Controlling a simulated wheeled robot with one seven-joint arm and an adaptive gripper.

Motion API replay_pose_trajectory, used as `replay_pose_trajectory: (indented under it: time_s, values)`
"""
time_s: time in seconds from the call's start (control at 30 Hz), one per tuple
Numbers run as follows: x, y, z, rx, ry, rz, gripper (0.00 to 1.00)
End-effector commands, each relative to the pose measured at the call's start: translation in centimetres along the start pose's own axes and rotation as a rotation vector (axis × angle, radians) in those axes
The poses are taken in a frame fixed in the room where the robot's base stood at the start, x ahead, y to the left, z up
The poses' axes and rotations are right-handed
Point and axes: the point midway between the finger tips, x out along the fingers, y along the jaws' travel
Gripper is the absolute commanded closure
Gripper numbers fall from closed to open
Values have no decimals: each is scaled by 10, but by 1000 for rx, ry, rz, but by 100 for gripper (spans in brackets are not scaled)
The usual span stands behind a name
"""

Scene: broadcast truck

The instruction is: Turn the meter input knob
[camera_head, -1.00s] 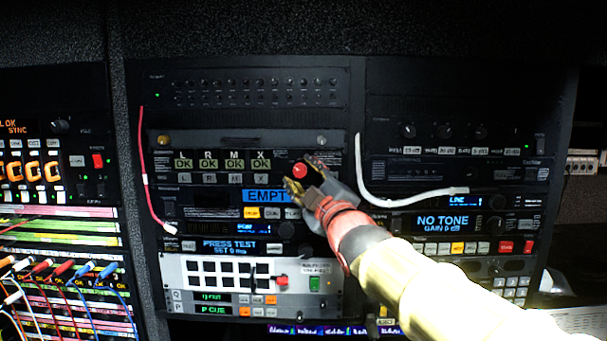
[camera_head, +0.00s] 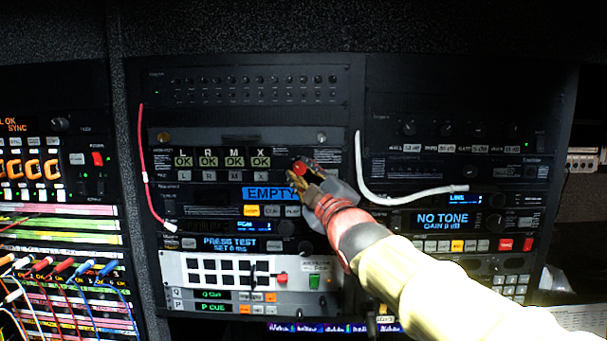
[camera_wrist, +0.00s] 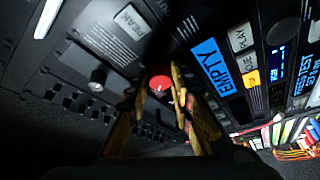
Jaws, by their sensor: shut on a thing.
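A round red knob (camera_head: 301,168) sits at the right of the meter unit (camera_head: 225,157), which shows L, R, M and X with OK under each. In the wrist view the red knob (camera_wrist: 160,84) lies between the two yellow-tan fingers. My gripper (camera_head: 304,174) is at the knob, its fingers closed in on either side of it. The wrist view also shows my gripper (camera_wrist: 160,92) shut on the knob. The fingers hide part of the knob's sides, and any pointer mark on it is too small to tell.
A blue EMPTY display (camera_head: 268,193) with several buttons sits just below the knob. A white cable (camera_head: 400,198) hangs to the right and a red cable (camera_head: 146,170) to the left. My arm crosses the lower right, in front of the rack.

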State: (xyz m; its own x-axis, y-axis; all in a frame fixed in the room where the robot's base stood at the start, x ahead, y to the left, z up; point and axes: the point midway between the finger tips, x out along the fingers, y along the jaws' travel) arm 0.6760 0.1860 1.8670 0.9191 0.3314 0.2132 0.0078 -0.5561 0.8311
Motion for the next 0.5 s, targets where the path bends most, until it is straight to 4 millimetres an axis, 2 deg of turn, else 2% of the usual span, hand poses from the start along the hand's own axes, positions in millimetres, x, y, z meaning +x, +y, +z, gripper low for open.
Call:
replay_pose_trajectory:
  time_s: [0.5]
  values:
    - [-1,-8,3,113,6,52,100]
